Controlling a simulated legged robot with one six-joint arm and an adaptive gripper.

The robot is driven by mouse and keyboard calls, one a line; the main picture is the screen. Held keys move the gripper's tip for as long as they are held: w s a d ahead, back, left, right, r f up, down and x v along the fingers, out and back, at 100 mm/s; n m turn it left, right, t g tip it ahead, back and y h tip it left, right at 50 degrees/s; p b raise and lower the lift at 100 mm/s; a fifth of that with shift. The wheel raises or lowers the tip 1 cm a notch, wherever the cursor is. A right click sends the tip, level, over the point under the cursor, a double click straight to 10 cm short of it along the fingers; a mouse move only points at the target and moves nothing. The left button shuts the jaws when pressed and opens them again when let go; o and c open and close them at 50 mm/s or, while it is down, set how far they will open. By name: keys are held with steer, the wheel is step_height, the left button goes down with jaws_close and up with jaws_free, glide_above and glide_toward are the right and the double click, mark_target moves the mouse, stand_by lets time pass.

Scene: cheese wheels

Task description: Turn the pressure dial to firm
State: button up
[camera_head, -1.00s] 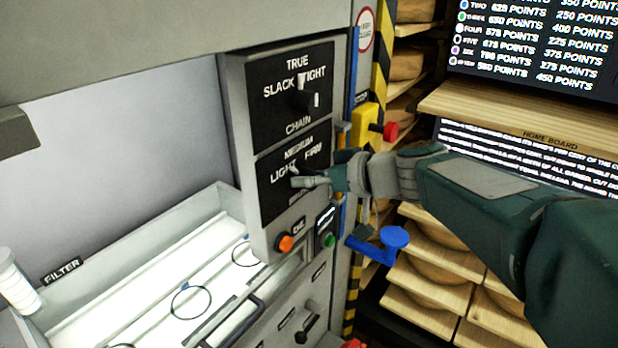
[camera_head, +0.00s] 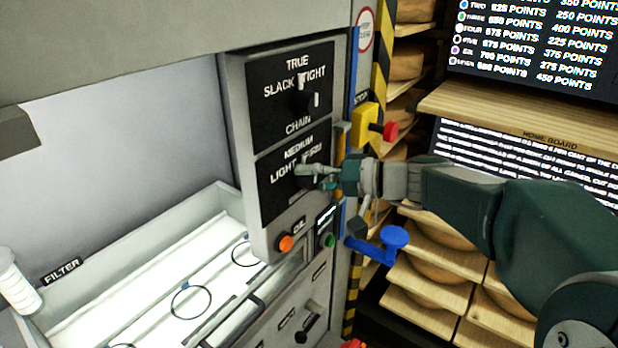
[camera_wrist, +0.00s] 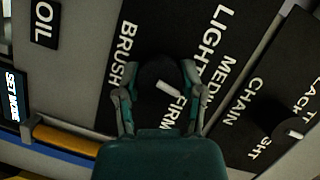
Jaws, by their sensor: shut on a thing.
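The pressure dial (camera_wrist: 158,72) is a dark round knob with a white pointer mark, on the lower black panel (camera_head: 275,203) marked BRUSH, LIGHT, MEDIUM and FIRM. In the wrist view, the pointer slants toward the start of the word FIRM (camera_wrist: 178,112). My gripper (camera_wrist: 158,90) is shut on the dial, with one finger on each side of it. In the head view my gripper (camera_head: 304,172) comes in from the right and covers most of the dial and part of the lettering.
The chain dial (camera_head: 306,98) sits on the panel above, labelled SLACK, TRUE and TIGHT. Below are an orange button (camera_head: 286,243) and a green button (camera_head: 329,241). A yellow stop box (camera_head: 369,125) with a red button and a blue lever (camera_head: 394,238) stand close to my wrist.

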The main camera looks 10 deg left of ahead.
steer(key=m+y, duration=0.1)
steer(key=m, duration=0.3)
steer(key=m+y, duration=0.1)
steer(key=m, duration=0.1)
steer(key=shift+f+y, duration=0.3)
steer(key=shift+f, duration=0.05)
steer(key=shift+m, duration=0.4)
steer(key=o, duration=1.1)
steer(key=shift+w, duration=0.15)
steer(key=shift+o, duration=0.2)
steer(key=shift+d+r, duration=0.1)
steer(key=d+f, duration=0.1)
steer(key=d, duration=1.1)
steer(key=shift+a, duration=0.1)
